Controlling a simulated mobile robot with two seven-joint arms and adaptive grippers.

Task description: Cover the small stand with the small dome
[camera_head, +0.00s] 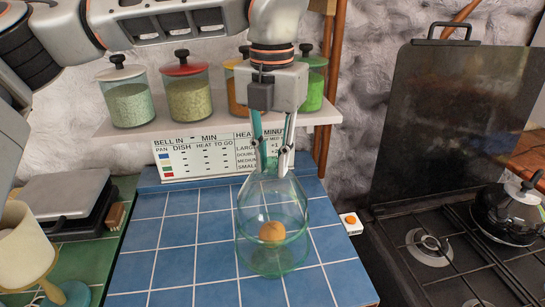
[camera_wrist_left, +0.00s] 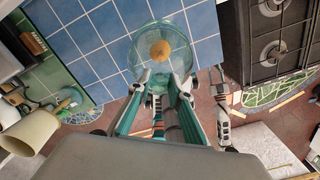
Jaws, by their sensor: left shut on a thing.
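My left gripper (camera_head: 272,172) comes down from above and is shut on the top of a clear glass dome (camera_head: 258,192). In the left wrist view the same gripper (camera_wrist_left: 160,82) reaches the edge of the round glass. A round orange-brown item (camera_head: 272,232) shows through the glass, and it also shows in the left wrist view (camera_wrist_left: 160,50). Greenish clear glass surrounds it on the blue tiles. The edges of dome and stand overlap in view, so I cannot tell whether the dome rests or hangs slightly above.
Blue tiles (camera_head: 180,240) around the glass are clear. A shelf (camera_head: 215,125) with lidded jars and a printed chart (camera_head: 205,155) stand behind. A stove (camera_head: 450,250) is at the right. A cream lamp-like object (camera_head: 22,245) and grey box (camera_head: 65,195) are at the left.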

